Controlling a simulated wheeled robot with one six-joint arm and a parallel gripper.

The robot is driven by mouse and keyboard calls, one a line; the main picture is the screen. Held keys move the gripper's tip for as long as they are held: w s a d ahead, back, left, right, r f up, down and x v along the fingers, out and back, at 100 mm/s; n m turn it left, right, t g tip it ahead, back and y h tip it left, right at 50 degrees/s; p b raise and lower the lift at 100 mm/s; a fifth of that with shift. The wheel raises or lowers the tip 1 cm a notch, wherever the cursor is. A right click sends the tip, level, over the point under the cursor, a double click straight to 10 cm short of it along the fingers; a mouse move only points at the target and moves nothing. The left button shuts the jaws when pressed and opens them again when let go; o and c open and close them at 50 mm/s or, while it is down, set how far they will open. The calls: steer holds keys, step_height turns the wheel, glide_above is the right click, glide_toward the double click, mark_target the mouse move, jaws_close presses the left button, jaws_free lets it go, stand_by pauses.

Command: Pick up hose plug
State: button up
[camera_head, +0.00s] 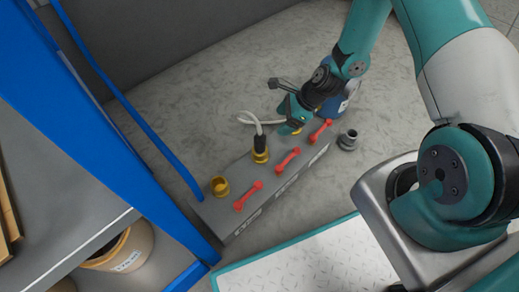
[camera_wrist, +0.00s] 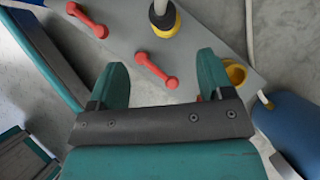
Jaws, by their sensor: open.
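The hose plug (camera_head: 260,146) is a black fitting with a pale hose rising from it. It stands in the middle yellow port of a grey manifold block (camera_head: 271,180). In the wrist view the plug (camera_wrist: 163,19) shows at the top, beyond the fingertips. My gripper (camera_head: 291,123) hangs low over the block's right end, to the right of the plug and apart from it. In the wrist view its two teal fingers (camera_wrist: 162,62) are spread, with nothing held between them. A yellow port (camera_wrist: 236,73) shows beside the right finger.
Red handles (camera_head: 288,159) line the block's front. An empty yellow port (camera_head: 220,187) is at its left end. A dark grey cylinder (camera_head: 348,140) stands on the floor at right. A blue container (camera_head: 343,103) is behind my wrist. A blue rack (camera_head: 95,110) borders the left.

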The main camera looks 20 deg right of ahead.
mark_target(264, 136)
steer(key=b+x, duration=0.3)
steer(key=x, duration=0.5)
steer(key=shift+a+f+b, duration=0.1)
steer(key=shift+f+b, duration=0.1)
steer(key=shift+b, duration=0.2)
steer(key=b+x, duration=0.4)
steer(key=shift+w+f, duration=0.15)
steer(key=shift+f, duration=0.25)
steer(key=shift+w+a+f, duration=0.1)
steer(key=shift+a+f, duration=0.05)
steer(key=shift+a, duration=0.05)
steer(key=c, duration=1.1)
steer(key=shift+c, duration=0.2)
steer(key=shift+r, duration=0.25)
